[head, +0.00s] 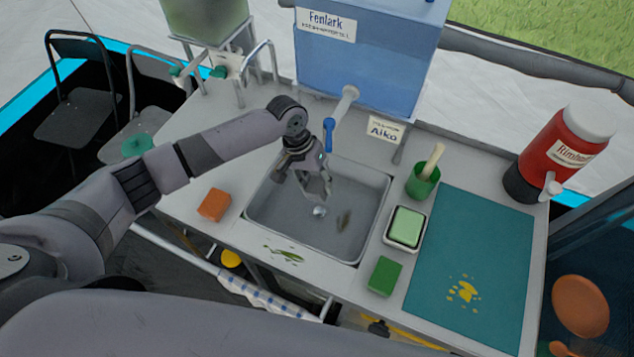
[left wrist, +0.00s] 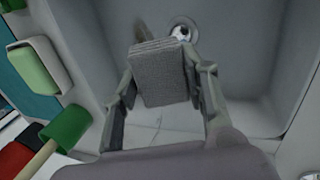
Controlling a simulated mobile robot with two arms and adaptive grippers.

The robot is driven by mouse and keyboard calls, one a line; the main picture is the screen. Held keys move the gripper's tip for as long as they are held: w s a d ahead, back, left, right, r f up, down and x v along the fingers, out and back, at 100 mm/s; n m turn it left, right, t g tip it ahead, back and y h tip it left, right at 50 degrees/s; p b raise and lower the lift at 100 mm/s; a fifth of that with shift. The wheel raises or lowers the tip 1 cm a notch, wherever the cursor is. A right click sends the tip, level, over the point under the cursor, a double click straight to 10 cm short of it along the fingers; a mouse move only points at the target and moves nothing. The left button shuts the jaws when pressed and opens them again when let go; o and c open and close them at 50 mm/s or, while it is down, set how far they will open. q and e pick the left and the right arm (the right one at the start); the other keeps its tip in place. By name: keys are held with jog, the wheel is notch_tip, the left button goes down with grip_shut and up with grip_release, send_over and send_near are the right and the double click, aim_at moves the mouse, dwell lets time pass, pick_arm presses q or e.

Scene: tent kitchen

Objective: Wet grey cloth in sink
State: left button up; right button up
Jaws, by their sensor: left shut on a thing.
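My left gripper (head: 318,190) reaches down into the grey sink (head: 365,205), below the tap (head: 343,105) of the blue water tank. In the left wrist view its fingers (left wrist: 165,95) are shut on the grey cloth (left wrist: 163,75), a folded, textured block held between them. The sink floor (left wrist: 150,130) shows beneath and around it. In the head view I cannot make out the cloth clearly, as the gripper covers it. I cannot tell whether the cloth is wet. No water stream shows at the tap. My right gripper is not in view.
The drain (head: 319,211) and a brownish scrap (head: 343,220) lie in the sink. An orange sponge (head: 214,204) is left of it. A soap dish (head: 404,229), green sponge (head: 385,275), green cup (head: 422,182) and teal mat (head: 480,230) are right.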

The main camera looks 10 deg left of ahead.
pick_arm(q)
notch_tip(320, 180, down, 2)
jog(key=shift+f+b, duration=0.1)
jog(key=shift+b, duration=0.25)
notch_tip(320, 180, down, 4)
jog(key=shift+f+b, duration=0.15)
jog(key=shift+b, duration=1)
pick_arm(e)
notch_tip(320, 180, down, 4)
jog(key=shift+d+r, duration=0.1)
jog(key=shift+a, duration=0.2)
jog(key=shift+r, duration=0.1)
pick_arm(q)
notch_tip(320, 180, up, 6)
jog(key=p, duration=0.6)
jog(key=shift+r+p, duration=0.25)
jog(key=shift+p, duration=0.15)
notch_tip(320, 180, up, 3)
jog(key=p, duration=0.2)
jog(key=shift+f+p, duration=0.15)
jog(key=shift+p, duration=0.2)
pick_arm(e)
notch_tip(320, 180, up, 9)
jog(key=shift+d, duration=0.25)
pick_arm(q)
jog(key=shift+f, duration=0.1)
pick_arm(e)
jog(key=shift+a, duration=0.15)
